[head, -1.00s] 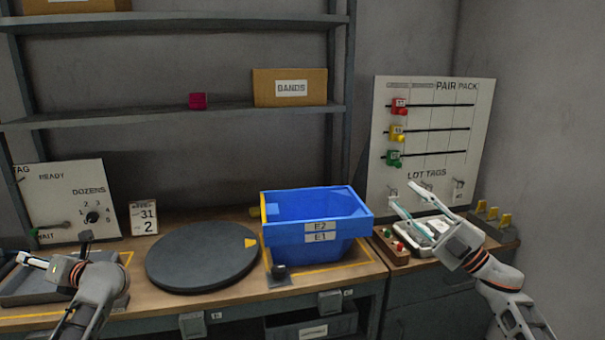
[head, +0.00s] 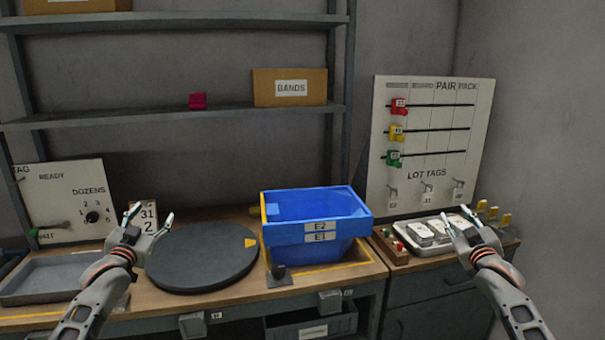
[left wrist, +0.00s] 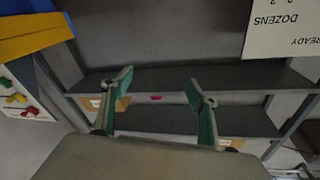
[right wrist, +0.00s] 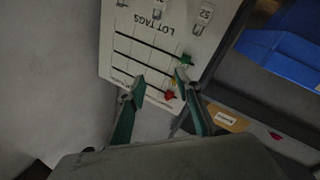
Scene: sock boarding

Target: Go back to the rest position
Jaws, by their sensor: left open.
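My left gripper (head: 153,219) is raised over the bench at the left of the dark round turntable (head: 200,262), fingers pointing up and away. In the left wrist view its fingers (left wrist: 163,95) are apart with nothing between them. My right gripper (head: 457,214) is raised in front of the white tray (head: 405,240) at the right, hiding part of it. In the right wrist view its fingers (right wrist: 160,82) are apart and empty.
A blue bin (head: 315,217) labelled E2 and E1 stands mid-bench. A pair pack board (head: 440,120) stands behind the white tray. A grey tray (head: 55,285) lies at the left. A shelf (head: 150,118) runs across the back.

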